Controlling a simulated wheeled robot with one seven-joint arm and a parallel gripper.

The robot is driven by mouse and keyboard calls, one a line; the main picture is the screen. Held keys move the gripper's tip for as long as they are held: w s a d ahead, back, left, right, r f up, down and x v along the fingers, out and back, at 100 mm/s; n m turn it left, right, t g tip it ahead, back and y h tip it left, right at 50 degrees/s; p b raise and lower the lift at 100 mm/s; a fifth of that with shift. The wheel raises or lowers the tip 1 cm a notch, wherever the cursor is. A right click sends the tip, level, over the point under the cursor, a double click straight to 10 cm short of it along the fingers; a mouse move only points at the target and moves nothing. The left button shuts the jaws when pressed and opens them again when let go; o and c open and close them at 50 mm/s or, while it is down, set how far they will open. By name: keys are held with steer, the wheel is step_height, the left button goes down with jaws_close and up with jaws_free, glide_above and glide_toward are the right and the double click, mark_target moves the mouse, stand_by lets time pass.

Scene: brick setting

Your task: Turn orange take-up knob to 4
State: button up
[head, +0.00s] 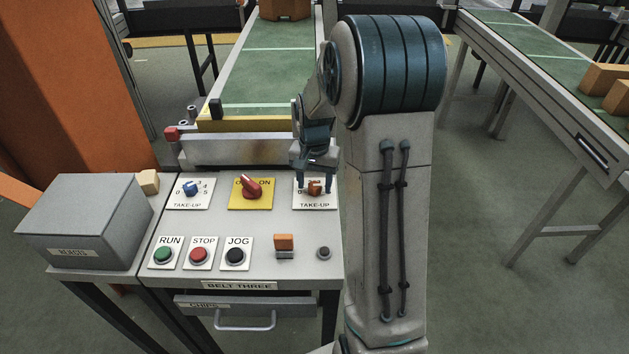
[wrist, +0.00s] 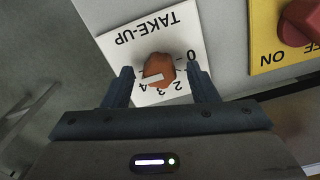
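The orange take-up knob (wrist: 159,68) sits on a white plate (wrist: 122,45) marked TAKE-UP with a scale of numbers. Its white pointer stripe slants toward the 4 side; I cannot tell whether it lines up exactly with 4. My gripper (wrist: 160,72) is open, with one finger on each side of the knob and a gap to it on both sides. In the head view the knob (head: 314,187) shows between the fingers of my gripper (head: 314,182), at the panel's right; part of its scale is hidden.
A red selector (head: 251,187) on a yellow plate and a blue take-up knob (head: 190,188) stand to the left. RUN, STOP and JOG buttons (head: 199,256) and an orange switch (head: 284,242) are nearer the front. A grey box (head: 84,221) stands at far left.

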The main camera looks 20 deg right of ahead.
steer(key=c, duration=0.9)
steer(key=shift+o, duration=0.2)
steer(key=shift+n, duration=0.3)
steer(key=n, duration=0.3)
steer(key=shift+n+p, duration=0.45)
steer(key=shift+n, duration=1.15)
steer(key=o, duration=1)
steer(key=shift+c, duration=0.2)
